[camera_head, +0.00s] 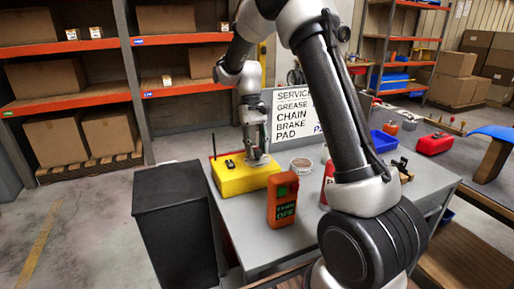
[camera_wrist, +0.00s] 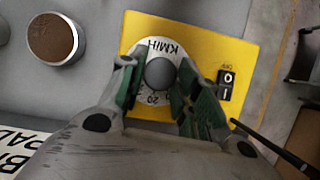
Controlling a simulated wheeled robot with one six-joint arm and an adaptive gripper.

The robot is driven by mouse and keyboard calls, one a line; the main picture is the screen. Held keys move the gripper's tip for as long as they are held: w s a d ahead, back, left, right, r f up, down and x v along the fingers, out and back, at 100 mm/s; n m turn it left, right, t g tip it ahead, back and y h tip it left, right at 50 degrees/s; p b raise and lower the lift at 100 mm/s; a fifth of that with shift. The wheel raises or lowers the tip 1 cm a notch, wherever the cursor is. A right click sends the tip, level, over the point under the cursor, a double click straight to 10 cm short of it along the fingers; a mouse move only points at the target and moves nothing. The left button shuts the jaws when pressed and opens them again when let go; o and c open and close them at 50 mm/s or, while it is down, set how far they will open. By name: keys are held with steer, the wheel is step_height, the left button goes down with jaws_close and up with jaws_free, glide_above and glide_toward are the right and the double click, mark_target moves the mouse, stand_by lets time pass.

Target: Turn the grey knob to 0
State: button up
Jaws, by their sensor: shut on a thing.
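The grey knob (camera_wrist: 160,73) sits at the centre of a white dial (camera_wrist: 168,46) marked KM/H. Part of a scale, with a 20, shows near its lower edge; my fingers cover the dial's sides. The dial is on a yellow box (camera_head: 232,181) on the grey table; the box also shows in the wrist view (camera_wrist: 225,45). My gripper (camera_wrist: 156,68) has its green-padded fingers on either side of the knob and is shut on it. In the head view my gripper (camera_head: 257,157) points down at the box and hides the knob. I cannot read the pointer setting.
A black on/off switch (camera_wrist: 228,85) and a black antenna (camera_wrist: 270,145) are on the box. An orange device (camera_head: 282,200) stands in front, a round tin (camera_head: 301,166) to the right. A service sign (camera_head: 300,112) stands behind. A dark cabinet (camera_head: 175,225) stands left.

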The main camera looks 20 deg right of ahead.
steer(key=shift+n, duration=0.5)
steer(key=o, duration=1)
steer(key=v, duration=1.2)
steer(key=shift+a, duration=0.2)
